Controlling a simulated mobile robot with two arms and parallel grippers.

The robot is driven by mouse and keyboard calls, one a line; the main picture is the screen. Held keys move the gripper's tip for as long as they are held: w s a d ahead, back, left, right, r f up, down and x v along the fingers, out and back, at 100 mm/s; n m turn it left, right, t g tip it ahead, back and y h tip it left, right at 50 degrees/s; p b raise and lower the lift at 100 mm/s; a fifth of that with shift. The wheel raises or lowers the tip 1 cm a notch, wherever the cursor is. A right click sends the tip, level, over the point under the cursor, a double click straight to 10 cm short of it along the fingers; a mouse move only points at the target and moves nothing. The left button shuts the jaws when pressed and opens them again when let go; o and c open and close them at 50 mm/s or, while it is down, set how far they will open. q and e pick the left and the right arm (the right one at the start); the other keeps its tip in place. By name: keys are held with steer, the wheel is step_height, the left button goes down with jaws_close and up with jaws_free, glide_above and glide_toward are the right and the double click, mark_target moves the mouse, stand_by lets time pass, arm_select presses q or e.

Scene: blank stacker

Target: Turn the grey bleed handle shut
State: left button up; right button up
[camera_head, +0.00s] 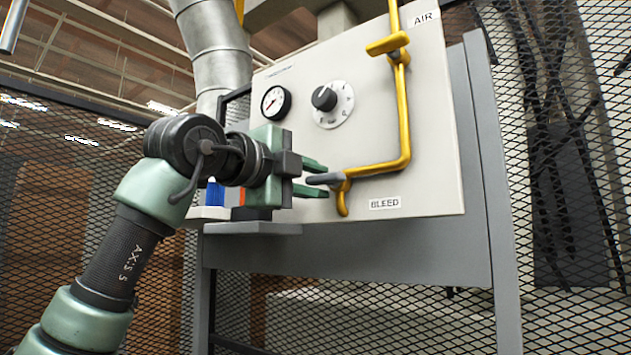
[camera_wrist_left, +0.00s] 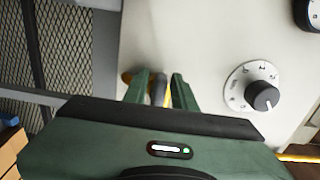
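The grey bleed handle (camera_head: 322,179) sits on the yellow pipe's lower end, above the BLEED label (camera_head: 385,203), and points left towards my left gripper. My left gripper (camera_head: 326,180) is open, with one green finger above the handle and one below it in the head view. In the left wrist view the grey handle (camera_wrist_left: 158,90) shows between the two fingers (camera_wrist_left: 160,86) with narrow gaps. Whether either finger touches it I cannot tell. My right gripper is not in view.
The white panel (camera_head: 430,130) carries a gauge (camera_head: 276,103), a black dial knob (camera_head: 324,98) and a yellow pipe (camera_head: 404,120) with a yellow upper handle (camera_head: 387,44). A grey shelf (camera_head: 250,228) juts out below my gripper. Mesh fencing stands on both sides.

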arm_select(q)
steer(key=shift+a, duration=0.1)
steer(key=shift+s+a+f, duration=0.1)
steer(key=shift+s, duration=0.2)
steer(key=b+v, duration=0.3)
steer(key=v, duration=0.4)
steer(key=shift+a, duration=0.15)
stand_by(0.3)
